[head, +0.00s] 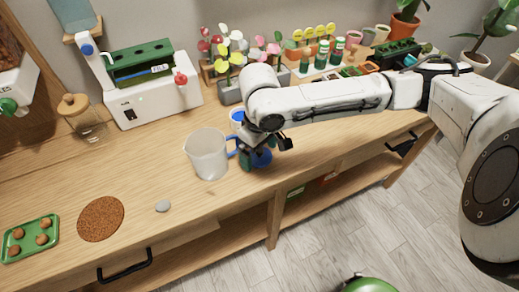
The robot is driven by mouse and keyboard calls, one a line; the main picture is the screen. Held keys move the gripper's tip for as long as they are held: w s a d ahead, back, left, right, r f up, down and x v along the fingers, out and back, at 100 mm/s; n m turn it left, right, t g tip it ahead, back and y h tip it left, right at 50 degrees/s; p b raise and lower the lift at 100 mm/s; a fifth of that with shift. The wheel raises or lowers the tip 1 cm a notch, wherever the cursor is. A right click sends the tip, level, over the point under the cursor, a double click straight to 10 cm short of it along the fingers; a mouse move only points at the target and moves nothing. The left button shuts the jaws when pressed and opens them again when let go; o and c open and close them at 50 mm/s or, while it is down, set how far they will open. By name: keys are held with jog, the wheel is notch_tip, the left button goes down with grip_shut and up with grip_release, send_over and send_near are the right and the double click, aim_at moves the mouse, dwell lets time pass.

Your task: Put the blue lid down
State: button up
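The blue lid (263,158) is at the fingertips of my gripper (254,154), close to the front edge of the wooden bench (150,182). My gripper points down and looks shut on the lid. The dark fingers and wrist hide part of the lid, and I cannot tell whether it touches the bench top. A clear jug (207,155) with a blue handle stands upright just left of my gripper.
A round cork mat (101,219), a grey stone-like disc (162,206) and a green tray (28,243) with brown balls lie at left. A glass jar (87,128) and a white machine (152,103) stand behind. Bench between mat and jug is mostly clear. Potted flowers line the back.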

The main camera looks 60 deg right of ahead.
jog(key=shift+r, duration=0.1)
notch_tip(320, 180, up, 12)
dwell(0.6)
dwell(0.6)
